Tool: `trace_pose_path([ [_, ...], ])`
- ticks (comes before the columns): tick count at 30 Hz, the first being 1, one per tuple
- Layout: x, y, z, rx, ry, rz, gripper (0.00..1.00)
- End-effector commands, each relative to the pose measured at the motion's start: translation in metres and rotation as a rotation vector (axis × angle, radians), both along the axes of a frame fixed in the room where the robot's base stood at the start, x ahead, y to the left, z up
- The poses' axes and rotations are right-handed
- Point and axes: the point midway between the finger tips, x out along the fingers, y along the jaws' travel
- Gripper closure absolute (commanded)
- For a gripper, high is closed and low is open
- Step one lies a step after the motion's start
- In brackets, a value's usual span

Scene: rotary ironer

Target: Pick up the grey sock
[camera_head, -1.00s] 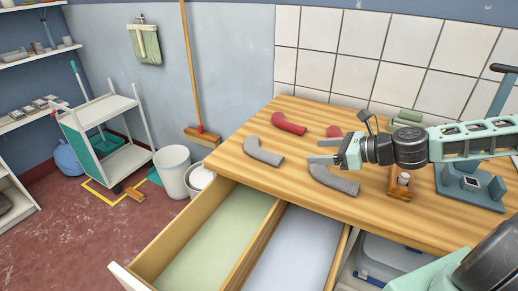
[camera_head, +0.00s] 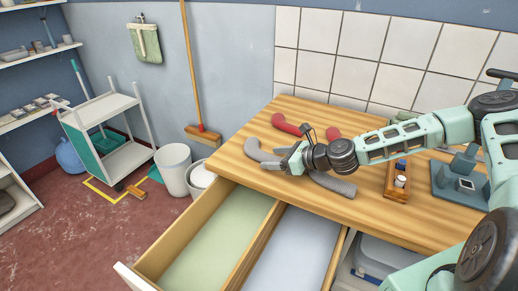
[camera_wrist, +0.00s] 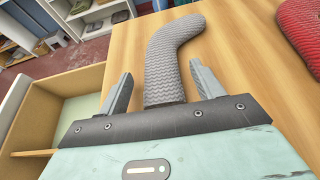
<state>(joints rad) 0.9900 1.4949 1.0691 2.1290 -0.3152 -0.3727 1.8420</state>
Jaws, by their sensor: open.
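A grey knitted sock (camera_head: 258,151) lies on the wooden table near its left end. In the wrist view this grey sock (camera_wrist: 170,60) runs between the two fingertips, with its bent end pointing away to the right. My gripper (camera_head: 281,163) is open over the sock's near end, with a finger on each side and gaps to both. My gripper also shows in the wrist view (camera_wrist: 161,74). Whether the fingers are down at table height I cannot tell. A second grey sock (camera_head: 340,186) lies to the right, partly hidden by my arm.
Red socks (camera_head: 284,124) lie further back; one shows at the right in the wrist view (camera_wrist: 302,32). An open drawer (camera_head: 205,245) juts out below the table front. A wooden holder (camera_head: 397,185) and a blue-grey device (camera_head: 460,185) stand at the right.

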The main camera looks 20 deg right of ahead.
Motion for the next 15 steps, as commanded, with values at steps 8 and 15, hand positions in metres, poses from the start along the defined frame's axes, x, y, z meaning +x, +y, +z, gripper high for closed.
trace_pose_path([
  [8,0.0116,0.0099,-0.0060,0.000,-0.001,-0.002,0.33],
  [15,0.0112,0.0098,-0.0059,0.000,-0.001,-0.002,0.67],
])
